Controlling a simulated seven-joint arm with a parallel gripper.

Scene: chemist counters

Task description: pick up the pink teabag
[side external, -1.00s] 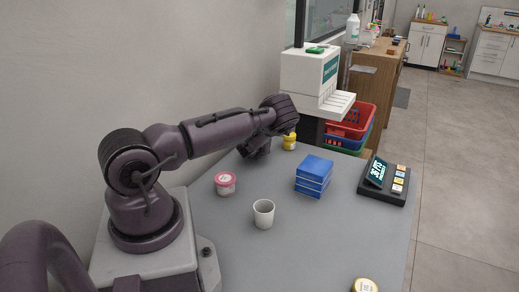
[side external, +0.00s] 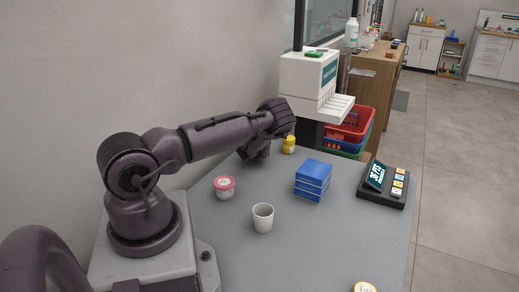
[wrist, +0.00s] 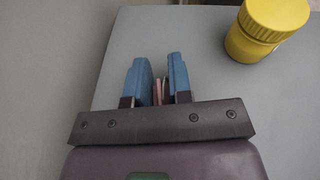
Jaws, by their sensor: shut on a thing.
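My gripper (wrist: 158,75) shows in the wrist view with its two blue fingers close together. A thin pink piece, the pink teabag (wrist: 158,92), stands between the fingers, and the gripper is shut on it. A narrow greenish strip shows beside the pink one; I cannot tell what it is. In the side external view my gripper is at the far left part of the grey counter, largely hidden behind my wrist, and the teabag cannot be seen there.
A yellow jar (wrist: 262,30) stands just right of my gripper. The counter (side external: 335,235) also holds a pink-lidded tub (side external: 224,188), a white cup (side external: 263,217), stacked blue boxes (side external: 312,180) and a black scale (side external: 382,186). Red and blue baskets (side external: 350,125) are beyond the far edge.

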